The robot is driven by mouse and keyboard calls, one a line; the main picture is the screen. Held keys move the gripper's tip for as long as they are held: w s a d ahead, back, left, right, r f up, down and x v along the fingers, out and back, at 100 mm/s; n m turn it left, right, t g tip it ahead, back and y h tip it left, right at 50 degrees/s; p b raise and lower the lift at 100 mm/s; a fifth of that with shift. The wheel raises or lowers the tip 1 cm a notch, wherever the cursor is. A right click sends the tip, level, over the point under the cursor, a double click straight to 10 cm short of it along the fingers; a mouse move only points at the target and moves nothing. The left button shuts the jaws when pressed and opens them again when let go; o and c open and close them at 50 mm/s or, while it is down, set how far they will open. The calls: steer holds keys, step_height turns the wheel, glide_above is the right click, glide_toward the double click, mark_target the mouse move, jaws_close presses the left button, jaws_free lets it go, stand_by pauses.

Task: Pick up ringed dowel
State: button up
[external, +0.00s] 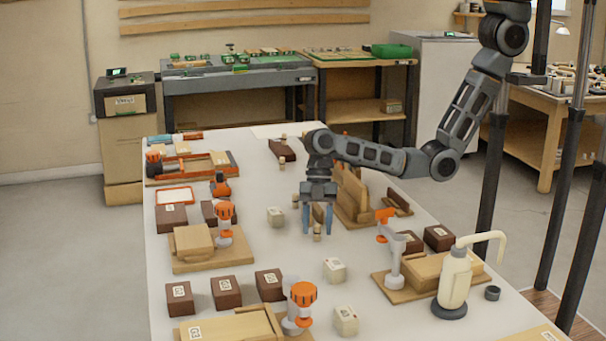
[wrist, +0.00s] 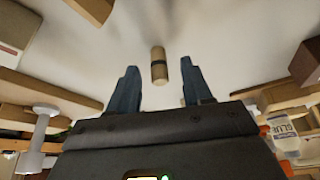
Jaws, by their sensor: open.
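The ringed dowel (wrist: 159,68) is a short light-wood cylinder with a dark band around its middle. In the wrist view it shows in the gap between my two fingertips, with space on both sides. In the external view the dowel (external: 317,237) is on the white bench top below my gripper (external: 317,226). My gripper is open and empty, its blue-grey fingers pointing down on either side of the dowel. I cannot tell whether the fingertips reach past the dowel's top. Its band is hard to make out in the external view.
A wooden rack (external: 352,198) stands close to the right of my gripper. A pale labelled block (external: 275,217) is to the left, and another (external: 334,270) is in front. A clamp with an orange top (external: 388,235) and a glue bottle (external: 454,282) stand at the right.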

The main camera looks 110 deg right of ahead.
steer(key=shift+w+a+f, duration=0.1)
steer(key=shift+a+f, duration=0.1)
steer(key=shift+f, duration=0.3)
jaws_close()
